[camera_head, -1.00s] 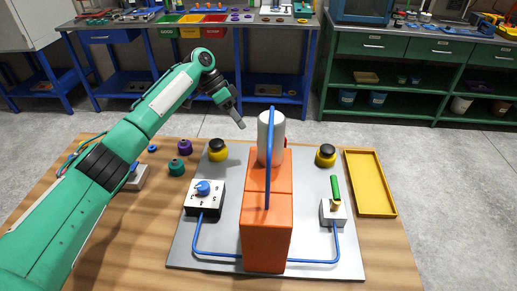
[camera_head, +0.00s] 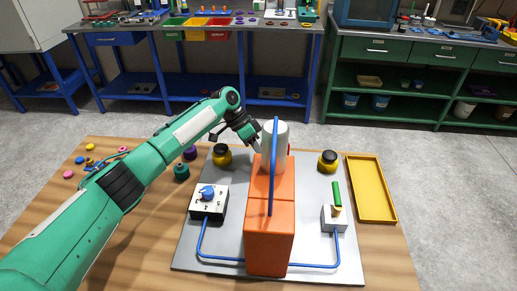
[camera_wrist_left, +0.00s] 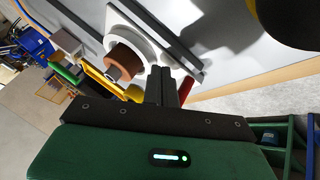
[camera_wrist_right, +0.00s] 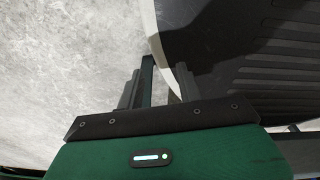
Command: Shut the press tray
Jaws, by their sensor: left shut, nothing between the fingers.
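The orange press (camera_head: 270,225) stands upright on a grey base plate, with a pale cylinder (camera_head: 278,135) at its far end. In the left wrist view the press tray (camera_wrist_left: 143,44) shows as a white plate with a round seat, a brown ring (camera_wrist_left: 124,58) and a metal pin, beside grey rails. The tray is hidden behind the press in the head view. My left gripper (camera_head: 257,144) is shut and empty, close to the cylinder's left side; its fingertips (camera_wrist_left: 160,72) appear near the tray's edge, contact unclear. My right gripper (camera_wrist_right: 158,85) is open and empty, away from the press.
Yellow-and-black buttons (camera_head: 222,155) (camera_head: 328,162) flank the press. A dial box (camera_head: 208,202) is left, and a green-handled switch (camera_head: 335,215) right. A yellow tray (camera_head: 371,188) lies at the table's right. Small coloured pieces (camera_head: 181,172) lie left, near my arm.

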